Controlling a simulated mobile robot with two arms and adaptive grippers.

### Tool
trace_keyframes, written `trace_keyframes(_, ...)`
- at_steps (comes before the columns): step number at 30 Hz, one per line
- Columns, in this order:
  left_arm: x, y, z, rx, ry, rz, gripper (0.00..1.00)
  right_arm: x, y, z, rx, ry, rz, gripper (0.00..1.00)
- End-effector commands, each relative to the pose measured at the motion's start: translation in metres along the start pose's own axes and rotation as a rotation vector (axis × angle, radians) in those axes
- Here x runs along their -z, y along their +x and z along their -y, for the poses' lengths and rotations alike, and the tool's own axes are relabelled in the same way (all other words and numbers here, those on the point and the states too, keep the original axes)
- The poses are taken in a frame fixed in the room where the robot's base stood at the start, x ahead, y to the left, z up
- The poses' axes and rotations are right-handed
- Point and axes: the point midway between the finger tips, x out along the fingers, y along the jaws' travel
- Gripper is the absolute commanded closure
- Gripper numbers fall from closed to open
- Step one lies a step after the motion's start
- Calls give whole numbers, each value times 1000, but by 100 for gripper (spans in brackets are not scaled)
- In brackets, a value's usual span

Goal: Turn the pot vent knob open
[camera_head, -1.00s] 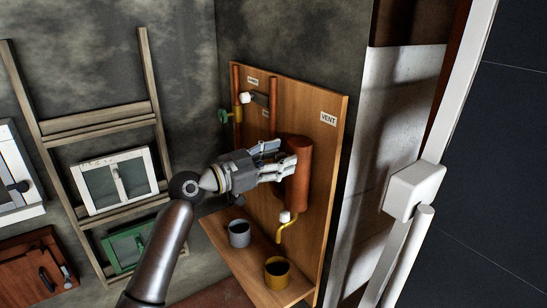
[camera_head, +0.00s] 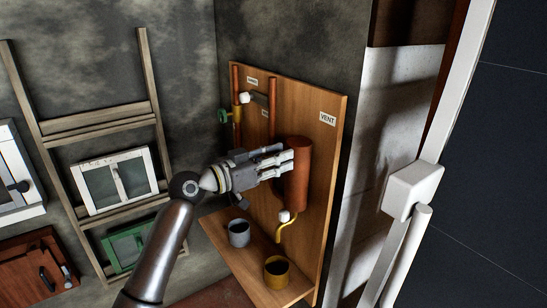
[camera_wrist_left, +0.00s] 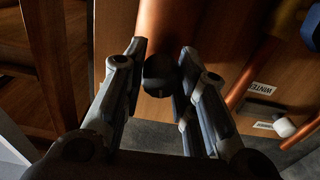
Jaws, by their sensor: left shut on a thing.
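The copper cylindrical pot (camera_head: 298,178) stands upright on the wooden board, below and left of the white VENT label (camera_head: 328,119). My left gripper (camera_head: 279,160) reaches in from the left, with its fingers at the pot's left side. In the left wrist view a round black knob (camera_wrist_left: 160,72) sits against the copper pot (camera_wrist_left: 155,30), between the fingers of my left gripper (camera_wrist_left: 158,88), which is shut on it. The knob is hidden by the fingers in the head view. My right gripper is not in view.
A grey cup (camera_head: 239,233) and a yellow cup (camera_head: 277,273) stand on the shelf (camera_head: 241,263) below the pot. A yellow spout (camera_head: 284,229) hangs under the pot. A green valve handle (camera_head: 224,116) and pipes are at upper left.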

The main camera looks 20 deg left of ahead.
Motion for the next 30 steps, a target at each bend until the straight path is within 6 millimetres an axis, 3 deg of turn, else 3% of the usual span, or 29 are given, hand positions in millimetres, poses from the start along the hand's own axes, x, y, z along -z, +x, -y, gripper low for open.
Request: trace_keyframes(30,6,-2,7,7,-905,-15,97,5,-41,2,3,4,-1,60)
